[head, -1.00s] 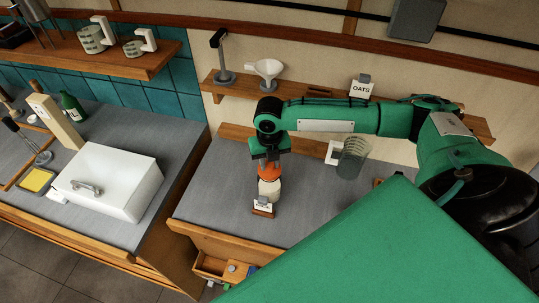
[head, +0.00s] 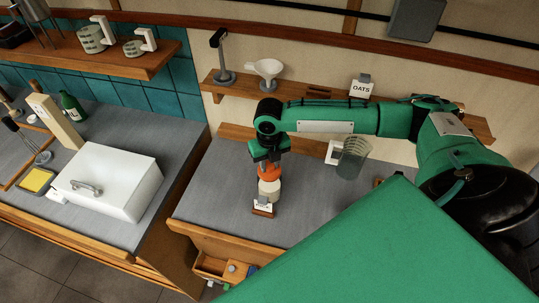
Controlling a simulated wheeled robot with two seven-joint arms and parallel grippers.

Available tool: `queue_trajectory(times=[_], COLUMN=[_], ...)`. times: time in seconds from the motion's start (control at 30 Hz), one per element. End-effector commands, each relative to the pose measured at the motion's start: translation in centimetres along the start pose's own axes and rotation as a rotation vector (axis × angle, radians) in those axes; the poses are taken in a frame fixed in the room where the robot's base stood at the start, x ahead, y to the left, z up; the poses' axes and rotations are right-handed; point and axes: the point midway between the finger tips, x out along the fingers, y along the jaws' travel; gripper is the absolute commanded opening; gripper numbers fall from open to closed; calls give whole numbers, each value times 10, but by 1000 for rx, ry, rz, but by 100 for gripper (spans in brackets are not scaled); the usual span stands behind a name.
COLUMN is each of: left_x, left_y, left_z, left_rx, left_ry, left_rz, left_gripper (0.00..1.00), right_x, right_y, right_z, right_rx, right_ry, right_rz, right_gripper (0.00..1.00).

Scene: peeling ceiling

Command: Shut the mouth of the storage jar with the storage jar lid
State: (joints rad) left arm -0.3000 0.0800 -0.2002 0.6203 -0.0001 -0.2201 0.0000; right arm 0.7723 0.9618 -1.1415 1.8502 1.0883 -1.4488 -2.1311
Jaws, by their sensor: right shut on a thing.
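The storage jar (head: 269,190) is a small pale, cream-coloured jar upright on the grey counter. My right gripper (head: 269,163) is directly above it, pointing down, and is shut on an orange piece that looks like the storage jar lid (head: 270,173). The lid is over the mouth of the jar and hides it. I cannot tell whether the lid touches the rim or is slightly above it. My left gripper is not in view.
A small label card on a wooden stand (head: 263,206) is right in front of the jar. A clear measuring jug (head: 352,158) stands to the right. The grey counter (head: 225,190) left of the jar is clear.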

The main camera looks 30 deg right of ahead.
Motion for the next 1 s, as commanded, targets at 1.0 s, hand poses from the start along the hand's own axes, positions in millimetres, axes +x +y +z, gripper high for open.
queue_trajectory(times=[1.0], left_x=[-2], left_y=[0], left_z=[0], left_rx=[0], left_ry=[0], left_rz=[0], left_gripper=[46], right_x=[10], right_y=[0], right_z=[0], right_rx=[1], right_ry=[-1], right_rz=[0], right_gripper=[0])
